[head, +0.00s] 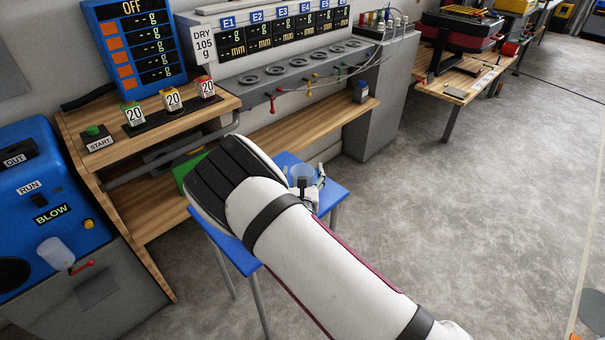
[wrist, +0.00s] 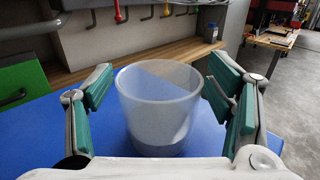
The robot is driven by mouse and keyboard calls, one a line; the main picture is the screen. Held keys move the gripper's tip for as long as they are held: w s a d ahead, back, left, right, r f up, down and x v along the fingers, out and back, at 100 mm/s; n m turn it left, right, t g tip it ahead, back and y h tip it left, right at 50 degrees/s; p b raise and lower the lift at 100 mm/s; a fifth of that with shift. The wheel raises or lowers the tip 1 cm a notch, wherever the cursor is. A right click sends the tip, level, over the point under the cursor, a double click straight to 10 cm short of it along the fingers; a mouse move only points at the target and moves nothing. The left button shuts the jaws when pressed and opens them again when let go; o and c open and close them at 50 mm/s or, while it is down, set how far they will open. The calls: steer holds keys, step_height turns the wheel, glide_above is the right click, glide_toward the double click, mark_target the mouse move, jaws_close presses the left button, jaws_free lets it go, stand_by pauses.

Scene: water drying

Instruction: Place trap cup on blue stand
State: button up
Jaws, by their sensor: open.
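The trap cup (wrist: 158,112) is a translucent, frosted cup standing upright on the blue stand (wrist: 65,130). In the head view the cup (head: 301,174) shows just beyond my arm, over the blue stand (head: 335,193). My gripper (wrist: 162,90) is open, with one green-padded finger on each side of the cup and a visible gap on both sides. In the head view my gripper (head: 305,190) is partly hidden behind my arm, which also covers much of the stand.
A green block (wrist: 22,105) stands at the stand's left. Behind is a wooden bench (head: 300,130) with a row of ports and colored valves. A blue machine (head: 50,200) stands at the left with another pale cup (head: 55,252) on its front.

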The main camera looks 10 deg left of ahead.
steer(key=s, duration=0.4)
steer(key=s+d+p, duration=0.1)
steer(key=s, duration=0.3)
steer(key=s+p, duration=0.1)
steer(key=s, duration=0.3)
steer(key=shift+d, duration=0.2)
